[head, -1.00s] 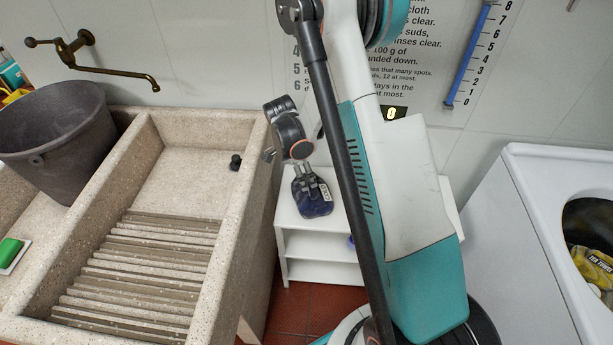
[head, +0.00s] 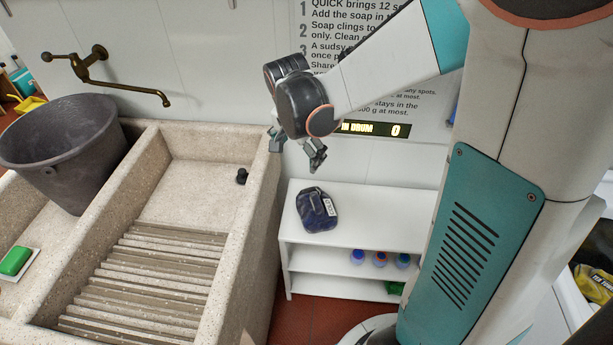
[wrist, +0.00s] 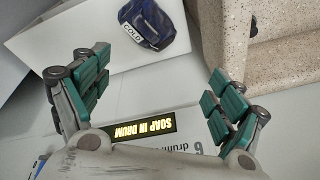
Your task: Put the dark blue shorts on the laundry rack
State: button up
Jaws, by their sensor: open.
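A dark blue folded cloth item (head: 315,210) with a white label lies on top of the white shelf unit. I cannot tell from its shape whether it is the shorts. It also shows in the wrist view (wrist: 160,25), where its label reads "COLD". My gripper (head: 297,150) is open and empty, above the shelf near the wall and apart from the cloth. In the wrist view its two green-padded fingers (wrist: 158,92) are spread wide with nothing between them. No laundry rack can be made out in these views.
The stone washboard sink (head: 262,215) stands left of the white shelf (head: 370,215). A grey bucket (head: 65,150) and green soap (head: 15,261) sit at the left. Several small bottles (head: 379,258) stand on the lower shelf. A white machine holding a yellow item (head: 597,283) is at the right edge.

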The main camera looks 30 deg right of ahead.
jog(key=s+a+r+n+t+y, duration=0.1)
jog(key=s+a+r+n+t, duration=0.1)
jog(key=s+r+n, duration=0.3)
jog(key=s+a+r+n+t, duration=0.3)
jog(key=s+n, duration=0.5)
jog(key=s, duration=0.4)
jog(key=shift+a+r+y, duration=0.4)
jog(key=shift+a+r, duration=0.35)
jog(key=shift+r, duration=0.35)
jog(key=shift+s, duration=0.1)
